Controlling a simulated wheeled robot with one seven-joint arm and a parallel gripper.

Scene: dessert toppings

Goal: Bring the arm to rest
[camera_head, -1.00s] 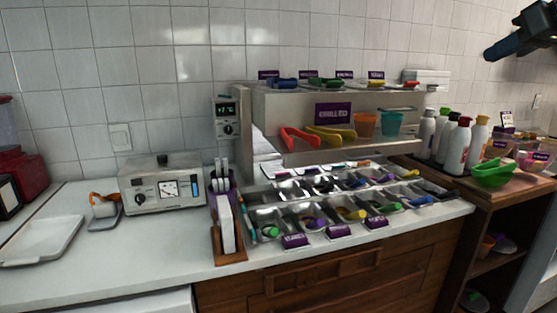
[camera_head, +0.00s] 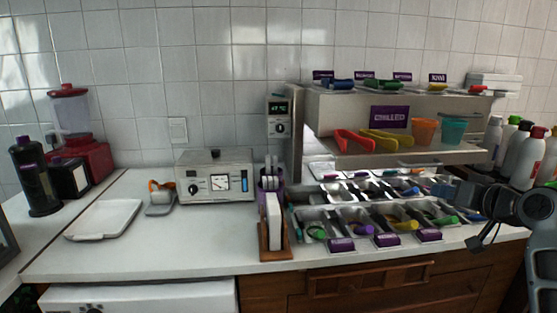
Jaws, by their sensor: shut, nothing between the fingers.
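My gripper (camera_head: 458,193) is at the right of the head view, in front of the right end of the chilled topping station (camera_head: 345,105). It looks dark and points left, with my arm bent behind it at the right edge. Its jaws are shut and it appears empty. The fingertips are small and dark against the topping trays (camera_head: 345,217), so I cannot tell how far above the trays they are. My gripper hides part of the trays' right end.
White bottles (camera_head: 525,155) stand close behind my arm at the right. Coloured tongs (camera_head: 385,140) and cups (camera_head: 424,131) sit on the station's shelf. A metal appliance (camera_head: 215,176), a white tray (camera_head: 104,219) and a red blender (camera_head: 72,125) stand left.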

